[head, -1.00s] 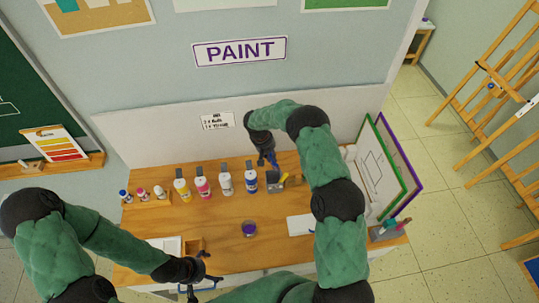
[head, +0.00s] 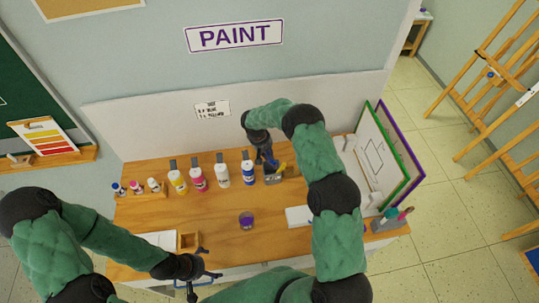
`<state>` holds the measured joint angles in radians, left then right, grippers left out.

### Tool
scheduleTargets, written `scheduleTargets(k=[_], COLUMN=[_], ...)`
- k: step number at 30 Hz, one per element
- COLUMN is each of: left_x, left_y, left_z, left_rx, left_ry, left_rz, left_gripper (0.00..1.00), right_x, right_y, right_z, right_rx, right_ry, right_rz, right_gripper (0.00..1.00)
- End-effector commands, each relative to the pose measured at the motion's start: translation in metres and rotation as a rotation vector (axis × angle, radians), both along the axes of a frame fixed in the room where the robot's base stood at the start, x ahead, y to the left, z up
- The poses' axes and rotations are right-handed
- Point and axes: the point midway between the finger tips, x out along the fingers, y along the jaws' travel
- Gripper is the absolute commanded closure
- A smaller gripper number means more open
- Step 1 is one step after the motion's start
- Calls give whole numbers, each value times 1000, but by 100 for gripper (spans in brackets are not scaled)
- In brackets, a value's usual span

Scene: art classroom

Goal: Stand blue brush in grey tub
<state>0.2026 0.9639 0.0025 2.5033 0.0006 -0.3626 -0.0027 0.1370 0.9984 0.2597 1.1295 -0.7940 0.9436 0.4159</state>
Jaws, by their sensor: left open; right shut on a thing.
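The grey tub (head: 271,179) stands on the wooden table, just right of the paint bottles, with something yellow at its right side. My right gripper (head: 267,159) points down directly over the tub's back rim. It is shut on a thin blue thing, which looks like the blue brush; the brush is mostly hidden by the fingers, and I cannot tell how far it is inside the tub. My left gripper (head: 208,271) is open and empty at the table's front edge, left of centre.
Paint bottles (head: 222,174) stand in a row left of the tub, the blue-labelled one (head: 248,172) close to it. A grey holder with coloured handles (head: 380,224) is at the right, near leaning boards (head: 378,160). The table's middle left is clear.

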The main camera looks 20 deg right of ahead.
Motion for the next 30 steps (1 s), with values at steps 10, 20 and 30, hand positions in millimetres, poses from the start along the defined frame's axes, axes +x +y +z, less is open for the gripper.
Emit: scheduleTargets(k=[10,20,30], left_x=[0,0,0], left_y=[0,0,0], left_z=[-27,-40,-40], left_rx=[0,0,0], left_ry=[0,0,0], left_rz=[0,0,0], left_gripper=[4,4,4], right_x=[1,2,3], right_y=[6,10,10], right_z=[-26,-39,-38], right_rx=[0,0,0], right_ry=[0,0,0], right_rz=[1,1,0], right_gripper=[100,100,66])
